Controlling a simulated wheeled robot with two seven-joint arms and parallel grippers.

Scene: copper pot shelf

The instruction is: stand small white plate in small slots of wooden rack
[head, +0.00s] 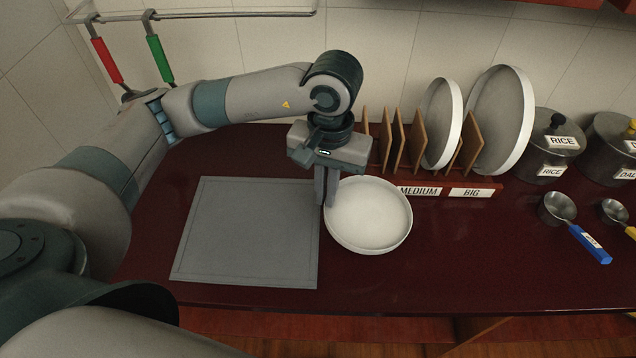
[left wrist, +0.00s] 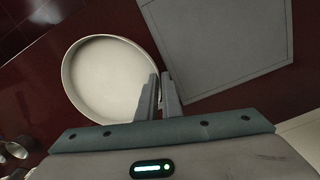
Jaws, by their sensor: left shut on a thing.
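The small white plate (head: 368,216) lies on the dark red counter, just right of the grey mat. My left gripper (head: 326,200) points down at the plate's left rim and is shut on that rim. In the left wrist view the plate (left wrist: 108,75) shows at the left, with the fingers (left wrist: 157,92) at its edge. The wooden rack (head: 416,150) stands behind the plate, with labels MEDIUM and BIG on its front. Its left end is hidden behind my gripper. Two white plates stand in its right part. My right gripper is not in view.
The grey mat (head: 248,232) lies left of the plate; it also shows in the left wrist view (left wrist: 220,40). Labelled pots (head: 553,150) stand right of the rack. Measuring cups (head: 575,228) lie at the right. The counter in front of the plate is clear.

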